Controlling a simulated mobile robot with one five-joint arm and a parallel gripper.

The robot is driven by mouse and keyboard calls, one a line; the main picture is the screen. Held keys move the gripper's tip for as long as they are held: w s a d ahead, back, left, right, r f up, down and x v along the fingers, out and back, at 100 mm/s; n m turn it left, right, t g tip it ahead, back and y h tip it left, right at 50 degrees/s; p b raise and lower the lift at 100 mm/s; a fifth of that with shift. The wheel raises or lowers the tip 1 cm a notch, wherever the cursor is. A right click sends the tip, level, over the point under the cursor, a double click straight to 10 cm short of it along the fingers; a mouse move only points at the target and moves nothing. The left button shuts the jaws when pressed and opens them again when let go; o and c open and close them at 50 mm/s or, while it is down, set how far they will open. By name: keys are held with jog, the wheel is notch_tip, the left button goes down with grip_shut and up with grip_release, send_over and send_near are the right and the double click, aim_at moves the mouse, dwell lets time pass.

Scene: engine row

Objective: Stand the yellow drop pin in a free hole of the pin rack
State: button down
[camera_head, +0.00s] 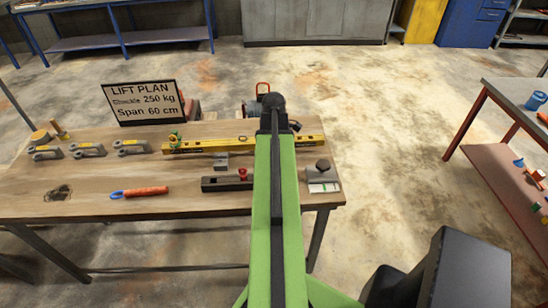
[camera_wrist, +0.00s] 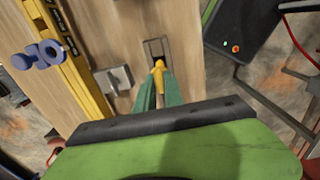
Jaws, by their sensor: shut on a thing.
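In the wrist view the green fingers of my gripper (camera_wrist: 158,92) are shut on the yellow drop pin (camera_wrist: 158,68). The pin's tip shows beyond the fingertips, at the near end of a small grey piece with a dark recess (camera_wrist: 155,46) on the wooden table. I cannot tell whether the pin touches it. In the head view my arm hides the gripper and pin. A long dark block with a red knob (camera_head: 227,183) lies on the table left of my arm. I cannot tell which of these is the pin rack, and no holes are clear.
A yellow beam (camera_head: 210,146) lies across the table (camera_head: 90,180), with a small grey block (camera_head: 221,161) before it. Several grey shackles (camera_head: 88,150), an orange-handled tool (camera_head: 146,191) and a sign (camera_head: 143,102) stand or lie left. A grey-topped item (camera_head: 322,172) sits at the right edge.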

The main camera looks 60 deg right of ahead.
jog(key=shift+f+b, duration=2.4)
jog(key=shift+f, duration=0.1)
jog(key=c, duration=1.4)
grip_release()
jog(key=shift+r, duration=0.1)
jog(key=shift+o, duration=0.2)
notch_tip(320, 180, up, 18)
jog(key=p, duration=1.7)
jog(key=shift+f+p, duration=0.25)
jog(key=shift+p, duration=0.1)
